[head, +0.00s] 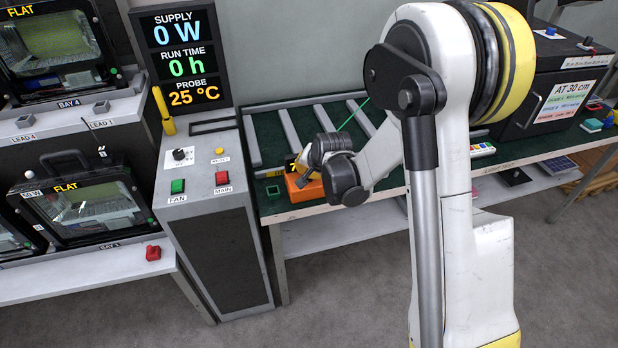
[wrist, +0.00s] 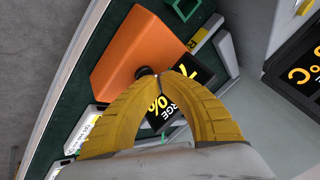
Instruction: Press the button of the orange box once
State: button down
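The orange box (head: 303,189) lies on the green bench top; in the wrist view (wrist: 128,50) it fills the upper middle. A dark round button (wrist: 145,72) shows on it beside a black display (wrist: 190,72) with yellow figures, partly hidden by my fingers. My gripper (wrist: 159,76) has its two yellow fingertips together, with nothing seen between them. The tips are right at the button's edge; I cannot tell whether they touch it. In the head view my wrist hides part of the box and the button.
A grey control pedestal (head: 203,195) with green and red buttons stands left of the bench. A green square frame (wrist: 185,8) lies near the box. Grey rails (head: 290,130) cross the bench behind it. A black oven-like unit (head: 540,95) stands at right.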

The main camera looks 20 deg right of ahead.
jog(key=shift+r, duration=0.15)
jog(key=shift+r+p, duration=0.5)
jog(key=shift+r, duration=0.2)
jog(key=shift+r+p, duration=1.65)
jog(key=shift+r, duration=0.8)
